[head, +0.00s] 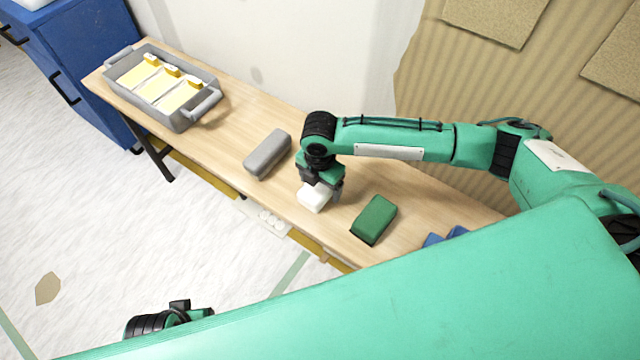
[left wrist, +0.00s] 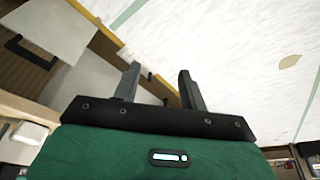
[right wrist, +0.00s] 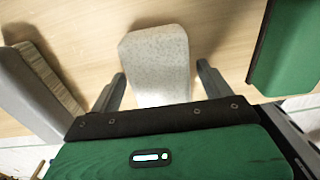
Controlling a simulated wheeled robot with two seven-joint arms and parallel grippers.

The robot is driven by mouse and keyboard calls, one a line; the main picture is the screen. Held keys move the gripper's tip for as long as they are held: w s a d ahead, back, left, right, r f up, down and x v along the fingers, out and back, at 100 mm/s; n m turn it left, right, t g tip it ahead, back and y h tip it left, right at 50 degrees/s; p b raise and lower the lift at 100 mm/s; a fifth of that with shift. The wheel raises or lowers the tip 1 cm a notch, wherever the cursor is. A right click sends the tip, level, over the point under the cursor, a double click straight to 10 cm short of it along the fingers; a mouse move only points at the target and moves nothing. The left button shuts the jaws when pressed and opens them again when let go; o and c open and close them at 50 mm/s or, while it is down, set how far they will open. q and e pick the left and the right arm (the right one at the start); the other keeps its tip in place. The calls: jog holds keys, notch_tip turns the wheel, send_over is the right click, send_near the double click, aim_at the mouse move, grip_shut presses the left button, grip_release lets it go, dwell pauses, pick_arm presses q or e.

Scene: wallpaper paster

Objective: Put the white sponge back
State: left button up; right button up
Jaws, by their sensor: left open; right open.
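The white sponge (head: 314,196) lies on the wooden table between a grey block and a green block. My right gripper (head: 322,186) is right over it, pointing down. In the right wrist view the white sponge (right wrist: 158,62) is between the two open fingers of my right gripper (right wrist: 160,88), with a small gap at the sides. Whether the fingers touch it cannot be told. My left gripper (left wrist: 158,82) is open and empty, away from the table; only part of its arm shows at the bottom of the head view.
The grey block (head: 267,154) lies left of the sponge, the green block (head: 373,220) right of it. Blue blocks (head: 446,238) are partly hidden further right. A grey tray (head: 176,122) with yellow-handled items stands at the table's far left. Bare tabletop (head: 228,130) lies between tray and grey block.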

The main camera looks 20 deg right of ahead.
aim_at(321, 186)
jog(key=shift+f, duration=0.2)
notch_tip(321, 186, up, 3)
jog(key=shift+f, duration=0.2)
pick_arm(q)
notch_tip(321, 186, down, 4)
jog(key=shift+w+r+p, duration=0.1)
jog(key=shift+p, duration=1)
pick_arm(e)
notch_tip(321, 186, up, 12)
jog(key=shift+s+f, duration=0.2)
jog(key=shift+s, duration=0.15)
